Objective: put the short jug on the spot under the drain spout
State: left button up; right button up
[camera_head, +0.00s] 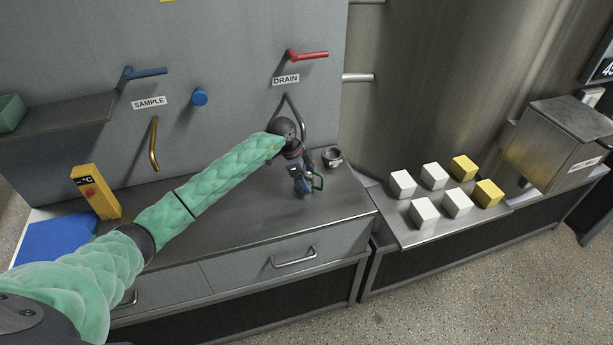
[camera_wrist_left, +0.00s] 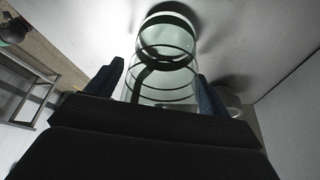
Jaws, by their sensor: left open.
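A clear jug with a green handle (camera_head: 318,181) stands on the steel counter, mostly hidden behind my left gripper (camera_head: 303,184). In the left wrist view the clear ringed jug (camera_wrist_left: 165,55) is between my two open fingers (camera_wrist_left: 160,88); I cannot tell whether they touch it. The grey drain spout (camera_head: 303,118) hangs from the wall panel under the DRAIN label (camera_head: 286,79), just behind my left wrist. The spot under it is largely hidden by my arm. A small metal cup (camera_head: 332,157) stands just behind and right of the jug. My right gripper is not in view.
A red lever (camera_head: 307,55) is above the spout, and a brass sample spout (camera_head: 154,145) is at left. A yellow device (camera_head: 97,192) stands on the counter's left. White and yellow cubes (camera_head: 424,213) sit on the right-hand bench. The counter front (camera_head: 250,231) is clear.

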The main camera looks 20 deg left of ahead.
pick_arm(q)
jog(key=shift+a+r, duration=0.1)
jog(key=shift+r, duration=0.15)
jog(key=shift+a+r+p, duration=0.1)
jog(key=shift+r+p, duration=0.15)
jog(key=shift+p, duration=0.1)
jog(key=shift+p+v, duration=0.8)
jog(key=shift+v, duration=0.4)
jog(key=a, duration=0.3)
jog(key=s+a, duration=0.1)
jog(key=a, duration=0.2)
jog(key=s+a+p, duration=0.1)
jog(key=a, duration=0.3)
jog(key=shift+s+a+f, duration=0.1)
jog(key=shift+s+a, duration=0.15)
jog(key=shift+a, duration=0.6)
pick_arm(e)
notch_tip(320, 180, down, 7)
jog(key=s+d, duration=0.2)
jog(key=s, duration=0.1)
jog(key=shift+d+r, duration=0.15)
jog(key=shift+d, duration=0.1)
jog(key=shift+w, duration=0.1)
